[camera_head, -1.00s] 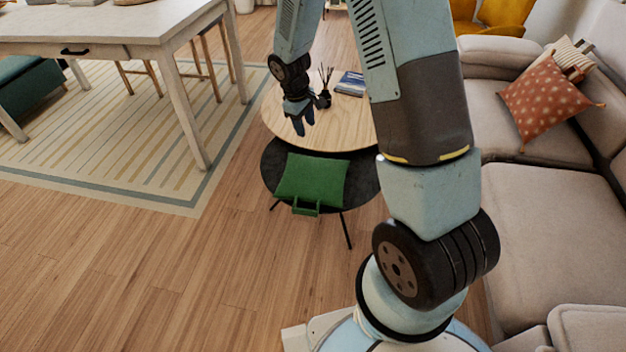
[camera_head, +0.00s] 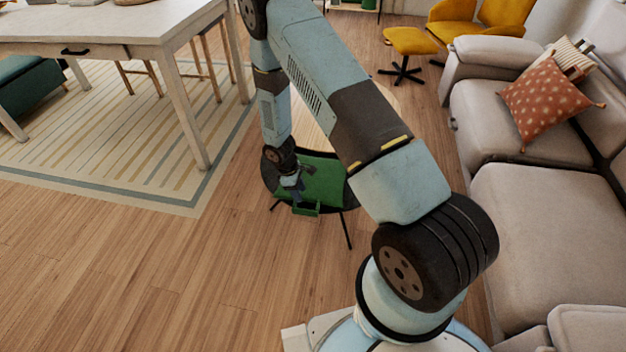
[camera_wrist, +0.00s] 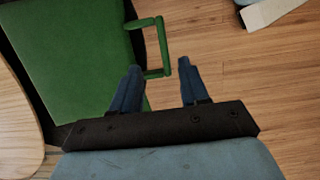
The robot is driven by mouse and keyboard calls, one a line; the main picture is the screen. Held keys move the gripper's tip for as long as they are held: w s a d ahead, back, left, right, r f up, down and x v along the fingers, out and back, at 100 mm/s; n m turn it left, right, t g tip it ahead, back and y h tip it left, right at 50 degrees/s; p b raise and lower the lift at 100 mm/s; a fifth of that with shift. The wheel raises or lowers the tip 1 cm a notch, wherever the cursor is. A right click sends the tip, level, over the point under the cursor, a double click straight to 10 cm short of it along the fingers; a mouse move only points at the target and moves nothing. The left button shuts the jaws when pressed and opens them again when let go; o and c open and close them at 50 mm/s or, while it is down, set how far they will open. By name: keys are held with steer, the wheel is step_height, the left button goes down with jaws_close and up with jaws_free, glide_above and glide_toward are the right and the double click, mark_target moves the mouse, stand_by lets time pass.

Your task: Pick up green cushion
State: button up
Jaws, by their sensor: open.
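The green cushion (camera_head: 325,181) lies on the low dark round table (camera_head: 268,176), with a green loop handle on its near edge. In the wrist view the cushion (camera_wrist: 70,50) fills the upper left, and its handle (camera_wrist: 162,45) sticks out to the right. My gripper (camera_wrist: 160,76) is open and empty. Its two blue fingers point toward the handle, whose lower end shows at the gap between the fingertips. In the head view my gripper (camera_head: 297,192) is over the near left part of the cushion and hides some of it. I cannot tell the height gap between fingers and handle.
A light wooden round tabletop (camera_head: 310,125) stands behind the dark table, mostly hidden by my arm. A beige sofa (camera_head: 550,220) with a dotted orange cushion (camera_head: 547,103) is on the right. A white table (camera_head: 120,25) stands at upper left. The wooden floor in front is clear.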

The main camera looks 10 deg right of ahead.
glide_above(306, 215)
steer(key=w, duration=0.1)
step_height(306, 215, down, 8)
steer(key=shift+w+r, duration=0.1)
steer(key=shift+w, duration=0.05)
steer(key=f, duration=0.4)
steer(key=shift+s+f, duration=0.1)
steer(key=shift+s, duration=0.15)
steer(key=shift+d+f, duration=0.1)
steer(key=shift+f, duration=0.5)
jaws_close()
